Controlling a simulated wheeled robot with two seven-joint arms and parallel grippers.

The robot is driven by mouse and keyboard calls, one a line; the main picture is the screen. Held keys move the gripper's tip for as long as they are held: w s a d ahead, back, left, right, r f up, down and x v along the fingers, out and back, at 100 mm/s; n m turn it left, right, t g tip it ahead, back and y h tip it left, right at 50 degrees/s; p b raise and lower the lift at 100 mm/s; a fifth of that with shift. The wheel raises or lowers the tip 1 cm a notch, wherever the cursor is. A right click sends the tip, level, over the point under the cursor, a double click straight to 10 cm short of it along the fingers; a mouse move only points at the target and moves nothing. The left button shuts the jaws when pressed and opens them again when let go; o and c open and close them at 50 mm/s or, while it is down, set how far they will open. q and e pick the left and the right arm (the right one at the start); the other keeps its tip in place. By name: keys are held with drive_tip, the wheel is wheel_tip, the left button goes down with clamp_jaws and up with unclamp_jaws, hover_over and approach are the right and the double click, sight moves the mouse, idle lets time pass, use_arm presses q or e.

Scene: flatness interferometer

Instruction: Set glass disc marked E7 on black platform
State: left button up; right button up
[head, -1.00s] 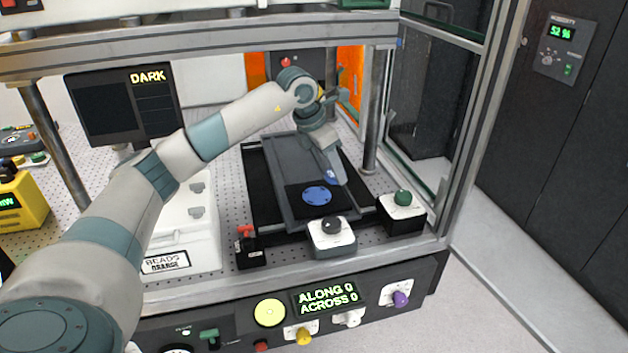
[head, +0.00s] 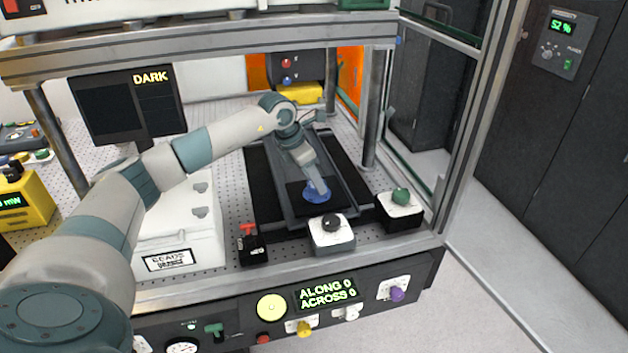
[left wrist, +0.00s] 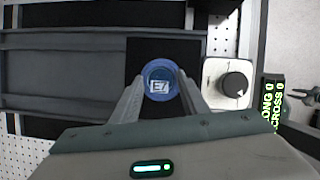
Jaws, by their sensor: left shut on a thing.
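The blue glass disc (left wrist: 160,80) shows a white E7 mark in the left wrist view, between my gripper's two fingers. In the head view the disc (head: 315,194) is partly covered by my left gripper (head: 318,188), which is shut on it. The black platform (left wrist: 140,50) is a dark square directly under the disc. It also shows in the head view (head: 295,190), at the near end of a grey slide. I cannot tell whether the disc touches the platform. My right gripper is not in view.
A white box with a black knob (head: 332,233) stands just in front of the platform. A box with a green knob (head: 399,204) is to its right and a red-handled black block (head: 251,243) to its left. Frame posts (head: 372,110) and a top beam enclose the area.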

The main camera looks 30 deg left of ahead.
use_arm(q)
drive_tip(key=shift+f, duration=0.8)
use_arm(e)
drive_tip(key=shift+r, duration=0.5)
use_arm(q)
drive_tip(key=shift+f, duration=0.1)
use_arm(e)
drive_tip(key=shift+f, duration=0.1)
use_arm(q)
drive_tip(key=o, duration=1.1)
drive_tip(key=shift+c, duration=0.2)
drive_tip(key=shift+r, duration=0.2)
drive_tip(key=shift+s+a+r, duration=0.1)
drive_tip(key=shift+r, duration=0.1)
drive_tip(key=b+v, duration=0.5)
drive_tip(key=v, duration=0.6)
drive_tip(key=shift+r, duration=0.2)
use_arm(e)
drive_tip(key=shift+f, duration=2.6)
